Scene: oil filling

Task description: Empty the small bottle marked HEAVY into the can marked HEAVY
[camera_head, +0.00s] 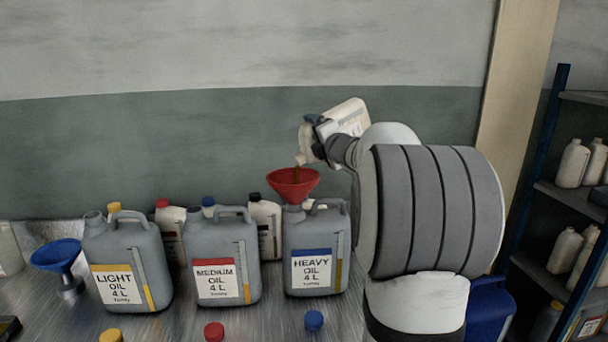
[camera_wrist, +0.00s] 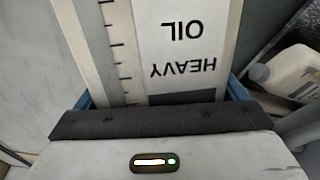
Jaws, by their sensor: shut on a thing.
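My gripper (camera_head: 325,133) is shut on the small white bottle (camera_head: 347,117). In the wrist view the bottle (camera_wrist: 180,55) fills the space between the fingers, with HEAVY OIL upside down on its label. The bottle is tipped with its mouth down and to the left. Brown oil runs from the mouth into the red funnel (camera_head: 293,183). The funnel sits on the neck of the grey can with the blue label HEAVY OIL 4 L (camera_head: 328,235). A yellowish level strip shows at the can's right side.
Grey cans marked LIGHT (camera_head: 130,250) and MEDIUM (camera_head: 222,250) stand left of the HEAVY can. A blue funnel (camera_head: 58,257) is at the far left. Small bottles (camera_head: 264,225) stand behind the cans. A shelf (camera_head: 567,195) is at the right.

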